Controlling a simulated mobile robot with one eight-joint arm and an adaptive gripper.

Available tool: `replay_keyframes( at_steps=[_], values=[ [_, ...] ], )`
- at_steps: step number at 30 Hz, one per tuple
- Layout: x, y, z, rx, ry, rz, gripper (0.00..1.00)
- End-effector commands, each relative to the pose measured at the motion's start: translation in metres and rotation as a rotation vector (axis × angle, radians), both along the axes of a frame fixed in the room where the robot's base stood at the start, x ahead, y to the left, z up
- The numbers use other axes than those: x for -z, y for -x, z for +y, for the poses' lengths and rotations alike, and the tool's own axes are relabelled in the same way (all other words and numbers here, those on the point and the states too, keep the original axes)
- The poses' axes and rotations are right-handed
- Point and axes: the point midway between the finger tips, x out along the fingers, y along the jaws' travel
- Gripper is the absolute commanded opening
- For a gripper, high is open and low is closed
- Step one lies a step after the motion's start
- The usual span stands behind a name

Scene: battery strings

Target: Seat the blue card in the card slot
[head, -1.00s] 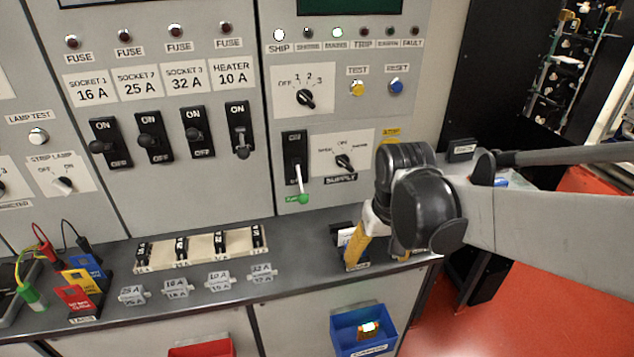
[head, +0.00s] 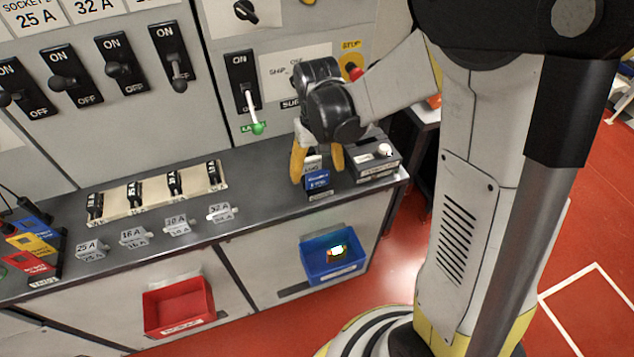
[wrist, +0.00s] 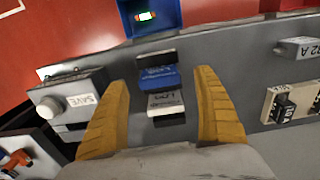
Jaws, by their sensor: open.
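The blue card (head: 317,181) stands in a small dark holder at the right part of the grey bench, with a white-labelled card (wrist: 165,103) beside it. In the wrist view the blue card (wrist: 158,78) lies between my yellow fingers, with a gap on each side. My gripper (head: 318,173) is open and points down over the holder; it also frames both cards in the wrist view (wrist: 162,80). A grey box labelled SAVE (head: 370,166), with a white knob, stands just right of the holder; its SAVE label shows in the wrist view (wrist: 84,99). I cannot make out the card slot's opening.
A blue bin (head: 333,262) with a small lit item hangs below the bench front, and a red bin (head: 179,306) hangs further left. Grey labelled blocks (head: 133,236) and a fuse strip (head: 153,192) lie left. The switch panel rises behind.

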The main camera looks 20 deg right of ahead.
Motion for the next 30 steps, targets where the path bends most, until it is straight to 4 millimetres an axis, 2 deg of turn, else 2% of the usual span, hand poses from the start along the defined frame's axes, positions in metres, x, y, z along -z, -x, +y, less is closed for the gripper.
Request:
replay_keyframes(
  at_steps=[1, 4, 12, 16, 18, 30],
  values=[
    [0.014, -0.001, -0.001, 0.0, 0.0, 0.0, 0.79],
    [0.028, -0.001, -0.001, 0.0, 0.0, 0.0, 0.79],
    [0.031, -0.001, -0.001, 0.0, 0.0, 0.0, 0.77],
    [0.03, -0.001, -0.001, 0.0, 0.0, 0.0, 0.37],
    [0.03, -0.001, -0.001, 0.0, 0.0, 0.0, 0.22],
    [0.028, 0.0, -0.001, 0.0, 0.0, 0.0, 0.22]
  ],
)
